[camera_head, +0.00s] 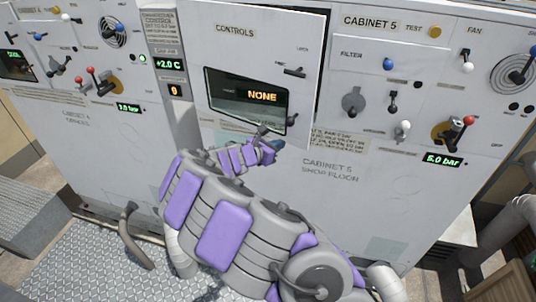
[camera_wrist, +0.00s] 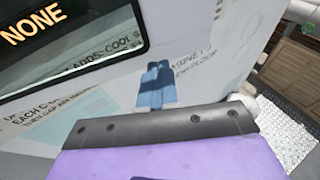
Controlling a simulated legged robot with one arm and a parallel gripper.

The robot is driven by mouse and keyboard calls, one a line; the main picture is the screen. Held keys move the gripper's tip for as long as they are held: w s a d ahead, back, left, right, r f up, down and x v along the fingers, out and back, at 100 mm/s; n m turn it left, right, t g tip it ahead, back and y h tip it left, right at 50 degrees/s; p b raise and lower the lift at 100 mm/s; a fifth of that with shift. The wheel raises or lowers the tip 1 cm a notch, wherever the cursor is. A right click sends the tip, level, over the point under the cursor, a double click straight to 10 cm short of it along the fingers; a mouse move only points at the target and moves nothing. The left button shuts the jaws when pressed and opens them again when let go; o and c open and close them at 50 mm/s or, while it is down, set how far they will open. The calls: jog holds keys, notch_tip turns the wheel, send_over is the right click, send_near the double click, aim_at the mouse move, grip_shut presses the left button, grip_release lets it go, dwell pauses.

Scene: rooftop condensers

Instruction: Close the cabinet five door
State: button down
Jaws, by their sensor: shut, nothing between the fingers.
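The cabinet five door is the light grey panel marked CONTROLS (camera_head: 262,48), with a dark window reading NONE. It stands slightly ajar, with a dark gap along its right edge beside the CABINET 5 panel (camera_head: 350,55). Its lower part is partly hidden by my arm. My gripper (camera_head: 274,146) is in front of the door's lower right part, below the window. In the wrist view the door (camera_wrist: 90,68) fills the left, and my gripper's blue fingers (camera_wrist: 157,72) are together and empty near its right edge. I cannot tell whether they touch it.
The CABINET 5 face has switches, a red-tipped lever (camera_head: 468,120) and a 5.0 bar readout (camera_head: 442,160). Another panel with levers and a fan (camera_head: 110,32) is on the left. Pipes (camera_head: 505,225) and a wooden crate (camera_head: 505,283) stand at lower right.

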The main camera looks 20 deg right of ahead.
jog(key=w+d+p, duration=0.1)
jog(key=w+d, duration=0.7)
jog(key=d, duration=0.4)
jog(key=shift+d+r, duration=0.2)
